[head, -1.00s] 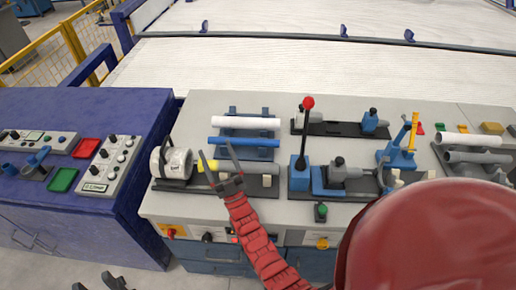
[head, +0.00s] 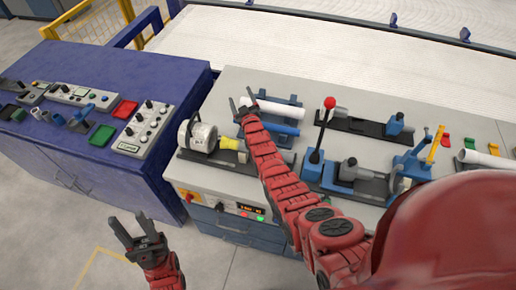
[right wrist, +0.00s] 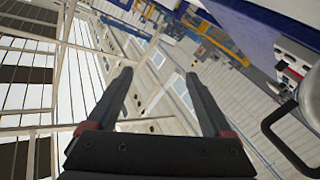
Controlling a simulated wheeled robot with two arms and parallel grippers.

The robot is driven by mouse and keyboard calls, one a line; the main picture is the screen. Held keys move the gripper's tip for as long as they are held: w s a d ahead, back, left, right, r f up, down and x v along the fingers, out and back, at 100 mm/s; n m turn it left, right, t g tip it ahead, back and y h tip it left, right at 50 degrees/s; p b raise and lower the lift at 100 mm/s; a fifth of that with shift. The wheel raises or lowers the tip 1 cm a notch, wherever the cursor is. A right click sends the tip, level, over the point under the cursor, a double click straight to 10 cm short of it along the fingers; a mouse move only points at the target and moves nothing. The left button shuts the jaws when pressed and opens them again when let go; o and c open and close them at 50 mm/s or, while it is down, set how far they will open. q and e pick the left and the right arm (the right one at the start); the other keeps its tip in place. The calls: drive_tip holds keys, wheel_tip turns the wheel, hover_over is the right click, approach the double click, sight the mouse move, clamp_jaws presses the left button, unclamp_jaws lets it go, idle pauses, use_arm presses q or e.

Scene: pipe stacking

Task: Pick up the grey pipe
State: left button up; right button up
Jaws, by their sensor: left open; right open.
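A pale pipe (head: 485,158) lies at the right edge of the head view, on a rack partly hidden by a red part of my own body. The grey pipe beside it is not clearly visible now. A white pipe (head: 280,107) and a blue pipe (head: 276,127) lie on a blue rack at the bench's back left. My right gripper (head: 243,103) is open and appears by the white pipe's left end; its height is unclear. In the right wrist view its open fingers (right wrist: 160,95) hold nothing. My left gripper (head: 128,228) is open and empty over the floor, front left.
The grey bench (head: 232,85) carries a cylindrical machine (head: 200,135), a red-knobbed lever (head: 329,103) and a vise-like fixture (head: 350,172). A blue cabinet (head: 165,85) with control panels stands left. The floor before it is clear.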

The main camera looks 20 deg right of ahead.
drive_tip(key=w+f+n+g+p, duration=0.2)
drive_tip(key=w+g, duration=0.2)
drive_tip(key=g, duration=0.2)
drive_tip(key=s+r+n+g, duration=0.1)
drive_tip(key=s+r+g, duration=0.25)
drive_tip(key=s, duration=0.35)
drive_tip(key=s+d+r+n+g, duration=0.1)
drive_tip(key=s+r+n+g, duration=0.1)
drive_tip(key=s+g, duration=0.35)
drive_tip(key=s+r+n+g, duration=0.1)
drive_tip(key=s+r+g, duration=0.15)
drive_tip(key=s, duration=0.55)
drive_tip(key=shift+g, duration=0.25)
drive_tip(key=f+b, duration=0.2)
drive_tip(key=f, duration=0.1)
drive_tip(key=f+b, duration=0.6)
drive_tip(key=shift+w+d+f, duration=0.1)
drive_tip(key=shift+w+f, duration=0.15)
drive_tip(key=shift+f, duration=1.15)
drive_tip(key=shift+s+f+p, duration=0.1)
drive_tip(key=shift+f+p, duration=0.15)
drive_tip(key=shift+p, duration=0.25)
wheel_tip(320, 180, down, 4)
drive_tip(key=shift+s+r+p, duration=0.1)
drive_tip(key=shift+p, duration=1.15)
drive_tip(key=shift+f, duration=0.4)
